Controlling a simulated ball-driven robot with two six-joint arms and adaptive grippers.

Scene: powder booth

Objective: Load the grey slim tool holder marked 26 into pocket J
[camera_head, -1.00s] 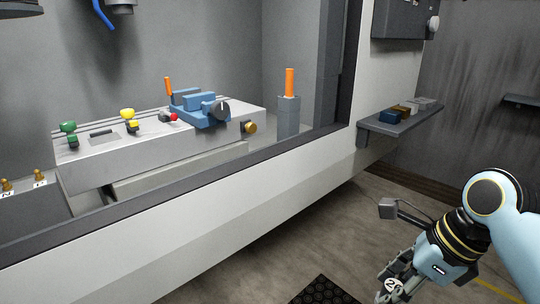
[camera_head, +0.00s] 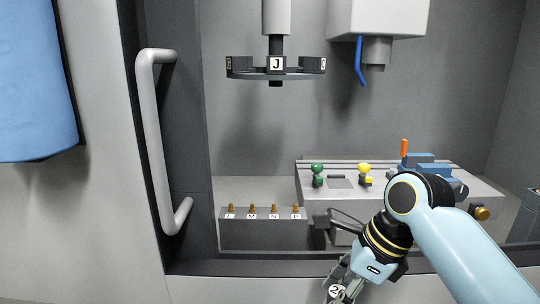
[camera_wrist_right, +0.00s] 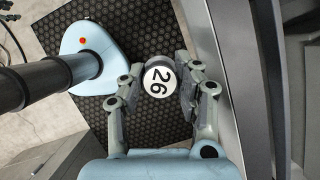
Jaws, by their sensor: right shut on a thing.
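The tool holder marked 26 (camera_wrist_right: 159,78) shows its round white label in the right wrist view. My right gripper (camera_wrist_right: 158,88) is shut on it, with a finger on either side. In the head view the label (camera_head: 336,291) shows at the bottom edge, below and in front of the machine opening. The rest of the holder is mostly hidden. Pocket J (camera_head: 276,65) carries a white J plate on the front of a dark tool carousel (camera_head: 255,74), which hangs from a grey column at the top centre. My left gripper is in neither view.
A grey block (camera_head: 262,234) with several brass-topped lettered stations stands inside the opening. Right of it is a grey table (camera_head: 340,204) with green and yellow knobs and a blue vise (camera_head: 427,165). A spindle housing (camera_head: 378,16) with a blue hose hangs above. A door handle (camera_head: 152,140) stands left.

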